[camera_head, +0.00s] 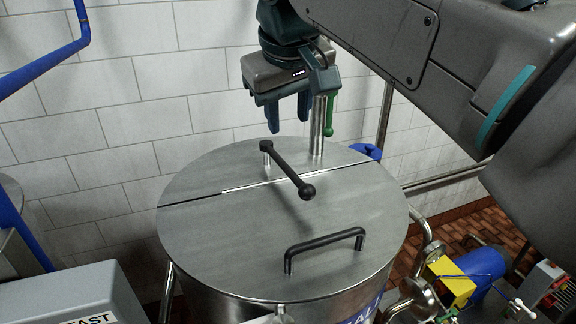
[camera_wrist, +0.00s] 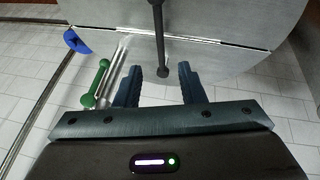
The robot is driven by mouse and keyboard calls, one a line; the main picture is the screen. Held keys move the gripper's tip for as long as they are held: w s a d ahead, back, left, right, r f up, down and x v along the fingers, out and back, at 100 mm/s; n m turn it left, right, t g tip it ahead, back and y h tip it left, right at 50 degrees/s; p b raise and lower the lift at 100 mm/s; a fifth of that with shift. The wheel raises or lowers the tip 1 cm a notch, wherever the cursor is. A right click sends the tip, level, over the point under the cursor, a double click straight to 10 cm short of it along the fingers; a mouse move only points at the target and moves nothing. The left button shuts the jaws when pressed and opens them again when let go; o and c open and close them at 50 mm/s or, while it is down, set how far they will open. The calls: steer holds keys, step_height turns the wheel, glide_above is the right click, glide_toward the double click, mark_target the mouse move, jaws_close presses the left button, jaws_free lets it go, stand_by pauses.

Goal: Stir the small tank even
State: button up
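The small tank (camera_head: 340,292) is a steel drum with a round flat lid (camera_head: 215,235), split by a straight seam. A black bar (camera_head: 287,168) with knobbed ends sits over the lid on a short steel post near the far side. It also shows in the wrist view (camera_wrist: 159,38), where its far-end knob appears between my fingertips. My gripper (camera_head: 288,117) is open and empty, fingers pointing down, above and behind that knob end in the head view; it also shows in the wrist view (camera_wrist: 160,70). Contact with the bar is not visible.
A steel pipe (camera_head: 318,130) and a green handle (camera_head: 329,113) stand close beside my gripper. A black grab handle (camera_head: 325,243) is on the lid's front half. A tiled wall (camera_head: 100,130) is behind. A grey box (camera_head: 75,295) and blue pipe (camera_head: 45,65) are left.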

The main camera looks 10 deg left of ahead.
mark_target(288, 169)
steer(key=x, duration=1.4)
steer(key=shift+r, duration=0.1)
jaws_close()
